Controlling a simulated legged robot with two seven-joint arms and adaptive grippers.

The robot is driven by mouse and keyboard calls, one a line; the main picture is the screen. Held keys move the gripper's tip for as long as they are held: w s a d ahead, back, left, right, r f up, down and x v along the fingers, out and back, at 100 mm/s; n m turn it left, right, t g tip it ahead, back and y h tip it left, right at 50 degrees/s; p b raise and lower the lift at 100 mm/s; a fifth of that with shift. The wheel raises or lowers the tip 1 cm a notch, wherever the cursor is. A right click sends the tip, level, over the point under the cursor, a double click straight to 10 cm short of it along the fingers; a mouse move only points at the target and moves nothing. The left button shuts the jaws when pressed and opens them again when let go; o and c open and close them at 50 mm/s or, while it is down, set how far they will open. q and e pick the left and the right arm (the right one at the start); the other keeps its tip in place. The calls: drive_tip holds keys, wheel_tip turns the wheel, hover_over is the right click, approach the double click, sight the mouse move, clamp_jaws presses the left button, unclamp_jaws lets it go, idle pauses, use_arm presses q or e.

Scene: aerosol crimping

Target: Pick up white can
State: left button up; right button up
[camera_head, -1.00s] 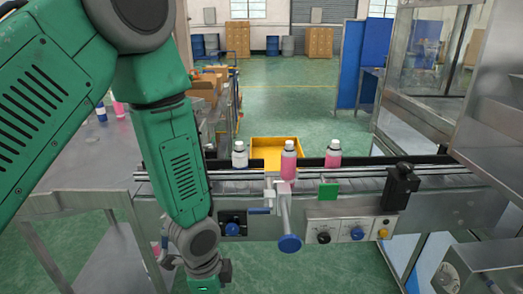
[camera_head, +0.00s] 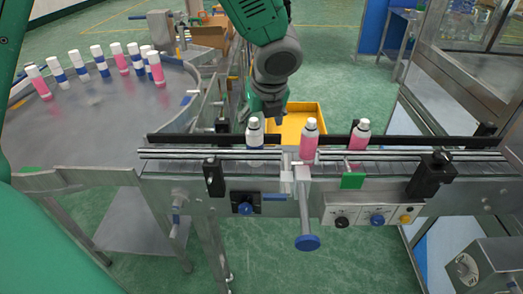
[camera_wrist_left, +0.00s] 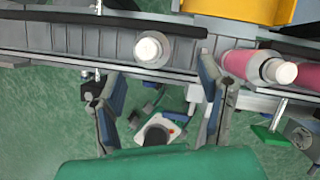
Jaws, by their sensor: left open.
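The white can (camera_head: 255,134), with a blue band, stands upright on the conveyor (camera_head: 380,158), leftmost of three cans there. In the left wrist view its round white top (camera_wrist_left: 152,48) shows from above. My right gripper is not in view.
Two pink cans with white tops (camera_head: 310,140) (camera_head: 358,136) stand to the right on the conveyor. A yellow bin (camera_head: 305,113) is behind it. Several cans stand on a round metal table (camera_head: 110,110) at left. Rails and a blue-knobbed clamp (camera_head: 307,242) line the front.

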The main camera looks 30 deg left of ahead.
sight(251, 126)
use_arm(q)
drive_tip(key=a+f, duration=0.2)
drive_tip(key=a, duration=0.1)
drive_tip(key=shift+w+f, duration=0.1)
drive_tip(key=shift+f, duration=0.15)
drive_tip(key=f, duration=0.1)
drive_tip(key=w+f, duration=0.1)
drive_tip(key=f, duration=0.1)
drive_tip(key=shift+a, duration=0.1)
drive_tip(key=shift+w+d+f, duration=0.15)
drive_tip(key=shift+w+d, duration=0.05)
drive_tip(key=shift+d, duration=0.1)
drive_tip(key=shift+s+d, duration=0.1)
drive_tip(key=shift+d, duration=0.4)
drive_tip(key=shift+r, duration=0.2)
drive_tip(key=c, duration=0.3)
drive_tip(key=shift+s+a, duration=0.1)
drive_tip(key=shift+a, duration=0.2)
drive_tip(key=c, duration=0.7)
drive_tip(key=shift+a+f, duration=0.1)
drive_tip(key=shift+a, duration=0.2)
drive_tip(key=shift+c, duration=1.2)
drive_tip(key=shift+a, duration=0.35)
drive_tip(key=shift+d, duration=0.15)
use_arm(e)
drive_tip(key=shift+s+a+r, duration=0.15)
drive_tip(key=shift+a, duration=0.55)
